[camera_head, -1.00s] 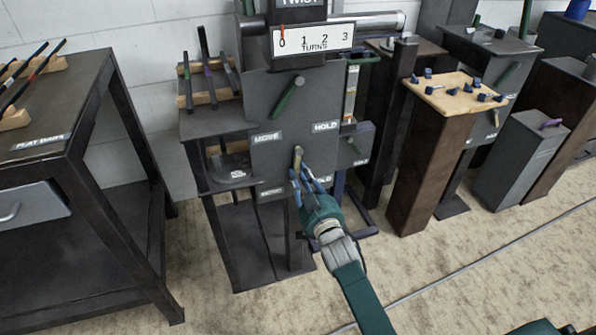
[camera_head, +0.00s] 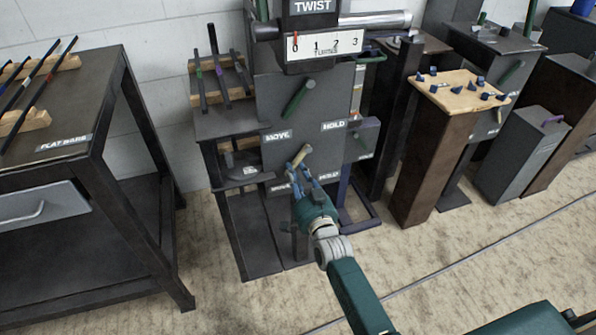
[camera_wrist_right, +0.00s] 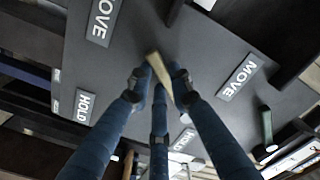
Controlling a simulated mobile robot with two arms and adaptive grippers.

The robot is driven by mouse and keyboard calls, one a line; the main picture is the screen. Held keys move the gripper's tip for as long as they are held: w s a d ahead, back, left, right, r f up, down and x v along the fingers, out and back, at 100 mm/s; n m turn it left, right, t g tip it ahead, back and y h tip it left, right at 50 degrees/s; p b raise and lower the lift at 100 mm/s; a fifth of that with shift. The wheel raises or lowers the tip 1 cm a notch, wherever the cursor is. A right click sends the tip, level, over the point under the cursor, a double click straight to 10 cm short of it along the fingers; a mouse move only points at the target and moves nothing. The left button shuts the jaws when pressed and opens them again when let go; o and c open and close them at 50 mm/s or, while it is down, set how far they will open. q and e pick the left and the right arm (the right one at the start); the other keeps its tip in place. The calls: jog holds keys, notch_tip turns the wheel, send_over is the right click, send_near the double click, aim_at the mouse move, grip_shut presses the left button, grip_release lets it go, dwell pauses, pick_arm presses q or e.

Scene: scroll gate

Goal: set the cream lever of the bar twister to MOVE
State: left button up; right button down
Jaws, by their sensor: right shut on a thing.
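The cream lever (camera_head: 303,153) is on the dark front panel of the bar twister (camera_head: 281,104). It slants, its upper end right and its lower end down and left, toward the lower MOVE label (camera_head: 281,188). The lower HOLD label (camera_head: 327,176) is right of it. My right gripper (camera_head: 299,168), with blue fingers, is shut on the lever's lower part, partly hiding it. In the right wrist view the cream lever (camera_wrist_right: 158,70) lies between the fingertips (camera_wrist_right: 157,82). My left gripper is not in view.
A green lever (camera_head: 299,98) sits higher on the panel, between upper MOVE (camera_head: 277,137) and HOLD (camera_head: 333,126) labels. The flat bars table (camera_head: 85,105) stands left. A wooden-topped pedestal (camera_head: 436,150) stands right.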

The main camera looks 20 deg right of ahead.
dwell(0.3)
jog(key=c, duration=1.5)
grip_release()
jog(key=shift+c, duration=0.2)
jog(key=s, duration=1.2)
jog(key=shift+d, duration=0.15)
